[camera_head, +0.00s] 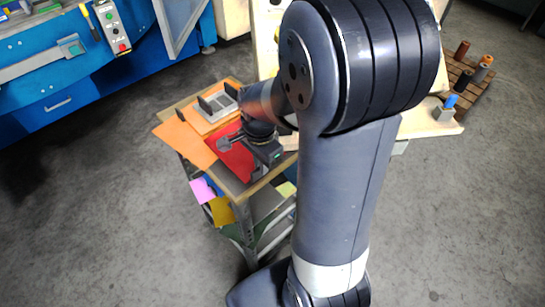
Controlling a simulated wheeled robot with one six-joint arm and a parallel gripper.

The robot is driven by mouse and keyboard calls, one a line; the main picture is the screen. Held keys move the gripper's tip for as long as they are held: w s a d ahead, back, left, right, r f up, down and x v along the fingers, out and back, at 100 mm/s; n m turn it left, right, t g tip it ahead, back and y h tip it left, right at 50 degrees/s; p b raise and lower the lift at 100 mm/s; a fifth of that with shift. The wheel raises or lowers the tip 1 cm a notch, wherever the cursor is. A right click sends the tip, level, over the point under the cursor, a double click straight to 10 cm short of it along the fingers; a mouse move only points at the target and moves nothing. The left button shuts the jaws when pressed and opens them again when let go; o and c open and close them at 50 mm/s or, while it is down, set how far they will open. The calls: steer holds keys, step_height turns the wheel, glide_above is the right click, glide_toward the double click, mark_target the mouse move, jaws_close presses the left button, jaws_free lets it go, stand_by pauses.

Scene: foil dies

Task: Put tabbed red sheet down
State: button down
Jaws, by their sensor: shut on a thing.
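The red sheet (233,153) is at the front of the small wooden-topped cart (268,178). My gripper (241,158) is over its right part and is shut on it. The gripper hides part of the sheet. I cannot make out the tab, nor whether the sheet touches the cart top or is held just above it. An orange sheet (184,138) lies to the left of the red one and overhangs the cart's left edge.
A grey block with black uprights (217,108) stands behind on the cart. Pink (202,190) and yellow (221,211) pieces hang at the cart's side. A blue machine (60,75) is at the back left. My arm hides the middle.

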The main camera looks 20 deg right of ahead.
steer(key=d, duration=0.2)
steer(key=w+d, duration=0.1)
steer(key=d, duration=0.1)
steer(key=shift+w+p, duration=0.15)
steer(key=shift+p, duration=0.15)
steer(key=shift+a+f, duration=0.15)
steer(key=shift+f, duration=0.6)
steer(key=shift+f, duration=0.15)
steer(key=c, duration=1.5)
jaws_free()
step_height(320, 180, up, 12)
steer(key=shift+r, duration=0.15)
